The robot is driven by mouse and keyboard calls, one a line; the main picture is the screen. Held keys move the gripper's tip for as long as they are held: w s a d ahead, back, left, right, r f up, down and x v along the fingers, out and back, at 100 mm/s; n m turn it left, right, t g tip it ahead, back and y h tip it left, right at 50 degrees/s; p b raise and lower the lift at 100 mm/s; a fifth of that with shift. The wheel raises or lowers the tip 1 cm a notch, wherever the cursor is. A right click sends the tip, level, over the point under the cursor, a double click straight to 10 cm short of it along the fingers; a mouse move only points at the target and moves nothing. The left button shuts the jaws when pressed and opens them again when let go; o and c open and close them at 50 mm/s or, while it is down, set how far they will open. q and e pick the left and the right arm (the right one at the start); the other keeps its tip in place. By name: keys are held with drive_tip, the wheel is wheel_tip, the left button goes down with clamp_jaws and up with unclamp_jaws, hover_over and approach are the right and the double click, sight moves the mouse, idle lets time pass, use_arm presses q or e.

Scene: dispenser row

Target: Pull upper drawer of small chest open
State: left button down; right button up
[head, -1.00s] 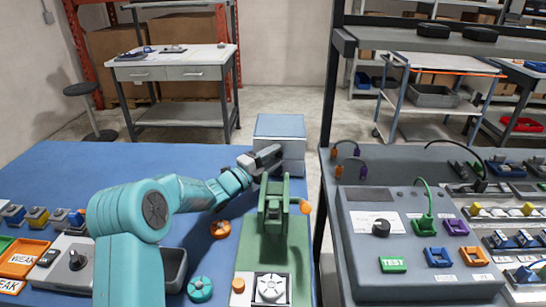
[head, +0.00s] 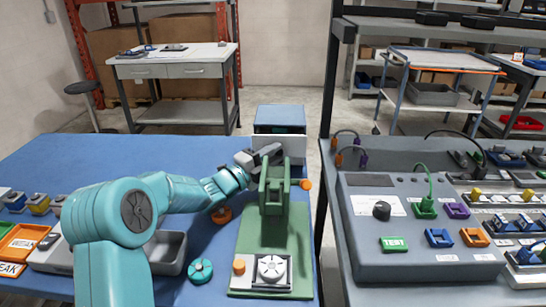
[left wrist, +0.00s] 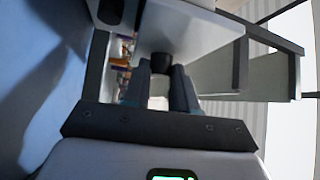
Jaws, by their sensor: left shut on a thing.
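The small chest (head: 280,116) stands at the back of the blue table, behind a green fixture. A pale drawer front (head: 295,146) stands out from the chest toward me, so the upper drawer looks partly open. In the left wrist view this pale front (left wrist: 190,28) carries a dark round knob (left wrist: 162,62). My left gripper (head: 268,157) is shut on the knob, with a finger on each side of it in the wrist view (left wrist: 161,80). The lower part of the chest is hidden by the fixture and gripper. My right gripper does not show.
The green fixture (head: 255,245) with its upright stands close in front of the chest, beside my left arm. A grey control box (head: 400,260) is on the right bench.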

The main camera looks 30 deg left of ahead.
use_arm(q)
drive_tip(key=shift+a, duration=0.1)
drive_tip(key=c, duration=1.2)
unclamp_jaws()
drive_tip(key=shift+w, duration=0.1)
drive_tip(key=shift+s+a+f, duration=0.1)
drive_tip(key=shift+s+a, duration=0.05)
drive_tip(key=shift+s, duration=0.15)
drive_tip(key=b+v, duration=0.1)
drive_tip(key=v, duration=0.6)
